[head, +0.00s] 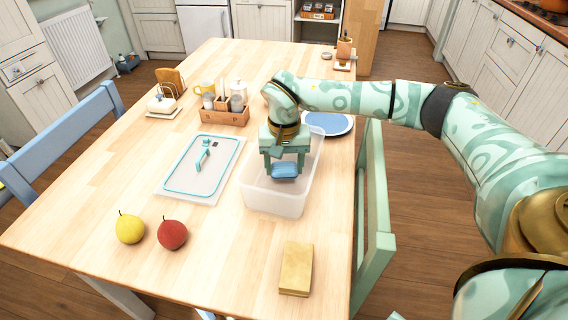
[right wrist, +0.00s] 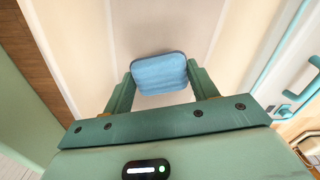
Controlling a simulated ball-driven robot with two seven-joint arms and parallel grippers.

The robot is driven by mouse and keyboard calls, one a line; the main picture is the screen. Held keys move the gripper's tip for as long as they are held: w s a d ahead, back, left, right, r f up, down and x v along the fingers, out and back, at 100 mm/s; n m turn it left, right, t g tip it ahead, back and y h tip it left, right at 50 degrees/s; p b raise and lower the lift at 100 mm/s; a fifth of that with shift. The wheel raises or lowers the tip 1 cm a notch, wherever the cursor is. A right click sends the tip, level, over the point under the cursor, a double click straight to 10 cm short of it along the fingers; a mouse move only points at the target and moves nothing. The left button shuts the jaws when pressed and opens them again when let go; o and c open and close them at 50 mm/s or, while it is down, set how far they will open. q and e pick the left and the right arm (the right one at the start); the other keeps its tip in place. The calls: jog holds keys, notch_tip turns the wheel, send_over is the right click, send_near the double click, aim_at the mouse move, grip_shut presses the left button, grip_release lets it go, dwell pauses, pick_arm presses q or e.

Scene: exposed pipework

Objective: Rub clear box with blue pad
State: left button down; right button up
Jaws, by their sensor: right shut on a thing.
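The clear box (head: 268,201) stands open on the wooden table, right of the lid. My right gripper (head: 285,172) reaches down over the box and is shut on the blue pad (head: 285,170). In the right wrist view the blue pad (right wrist: 160,73) sits between the two fingers of the gripper (right wrist: 160,88), with the pale box floor (right wrist: 165,25) beyond it. I cannot tell whether the pad touches the box. My left gripper is not in view.
The clear lid with a teal rim (head: 201,168) lies left of the box. A yellow fruit (head: 130,228), a red fruit (head: 172,234) and a tan block (head: 296,268) are nearer. A condiment caddy (head: 225,116) and a blue plate (head: 328,123) lie behind. A green chair (head: 374,220) stands right.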

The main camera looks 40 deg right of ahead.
aim_at(288, 160)
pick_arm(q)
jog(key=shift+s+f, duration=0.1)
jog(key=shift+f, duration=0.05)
pick_arm(e)
jog(key=shift+f, duration=1)
jog(key=shift+w+d+b, duration=0.15)
jog(key=shift+w+d, duration=0.35)
jog(key=shift+d, duration=0.25)
jog(key=shift+w+d+b, duration=0.15)
jog(key=shift+w+d, duration=0.35)
jog(key=shift+d, duration=0.2)
jog(key=shift+r, duration=0.1)
jog(key=shift+p, duration=0.35)
jog(key=s+a+p, duration=0.1)
jog(key=a+p, duration=0.1)
jog(key=shift+s+a+r+p, duration=0.15)
jog(key=shift+s+p, duration=0.15)
jog(key=shift+s, duration=0.05)
jog(key=shift+s+a, duration=0.15)
jog(key=shift+a, duration=0.05)
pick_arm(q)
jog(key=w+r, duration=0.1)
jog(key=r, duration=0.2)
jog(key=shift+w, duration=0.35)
pick_arm(e)
jog(key=shift+a+f, duration=0.1)
jog(key=shift+f, duration=0.15)
